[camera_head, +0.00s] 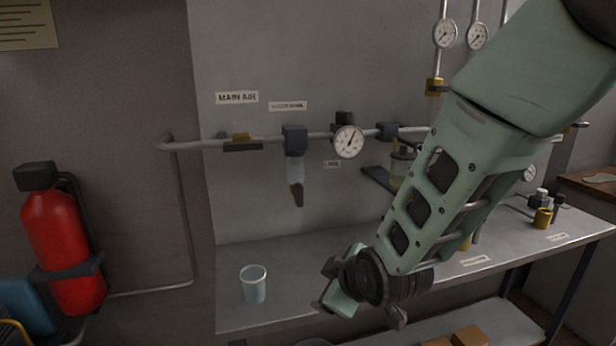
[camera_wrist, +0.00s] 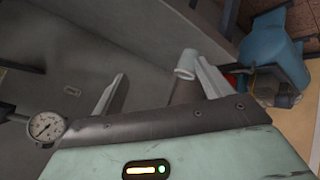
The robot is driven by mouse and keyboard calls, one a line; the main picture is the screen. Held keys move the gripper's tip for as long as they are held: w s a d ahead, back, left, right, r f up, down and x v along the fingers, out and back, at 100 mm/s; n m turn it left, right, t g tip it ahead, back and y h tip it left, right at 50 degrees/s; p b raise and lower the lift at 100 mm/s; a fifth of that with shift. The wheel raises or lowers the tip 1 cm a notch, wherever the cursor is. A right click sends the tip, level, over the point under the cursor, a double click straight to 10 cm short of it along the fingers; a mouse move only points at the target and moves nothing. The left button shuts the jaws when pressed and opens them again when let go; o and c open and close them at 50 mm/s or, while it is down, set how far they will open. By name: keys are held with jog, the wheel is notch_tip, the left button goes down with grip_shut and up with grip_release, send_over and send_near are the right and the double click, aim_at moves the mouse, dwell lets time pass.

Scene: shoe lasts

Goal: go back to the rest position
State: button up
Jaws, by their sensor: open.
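My gripper (camera_head: 329,286) is low over the front of the grey bench, to the right of a pale translucent cup (camera_head: 253,284). In the head view a gap shows between the gripper and the cup. The cup stands upright on the bench. In the wrist view the two fingers (camera_wrist: 160,88) are spread apart with nothing clamped between them. A pale round rim, likely the cup (camera_wrist: 186,65), shows beyond them, close to the right finger in the picture.
The grey bench (camera_head: 300,252) runs under a wall panel with a pipe, a pressure gauge (camera_head: 349,142) and a hanging filter bowl (camera_head: 296,172). A red extinguisher (camera_head: 62,240) stands at left. Small brass fittings (camera_head: 542,218) sit at the bench's right end. Boxes (camera_head: 470,336) lie below.

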jog(key=s+d+r+m+g+h, duration=0.1)
jog(key=s+d+r+g, duration=0.1)
jog(key=s, duration=0.6)
jog(key=s+d+r+m+g+h, duration=0.1)
jog(key=s+d+m+g, duration=0.1)
jog(key=s, duration=0.7)
jog(key=s+d+r+m+g+h, duration=0.1)
jog(key=s+d+g, duration=0.3)
jog(key=s, duration=0.4)
jog(key=shift+s+d+r+m, duration=0.35)
jog(key=shift+d+r+m, duration=0.15)
jog(key=shift+d+r, duration=0.3)
jog(key=shift+a, duration=0.1)
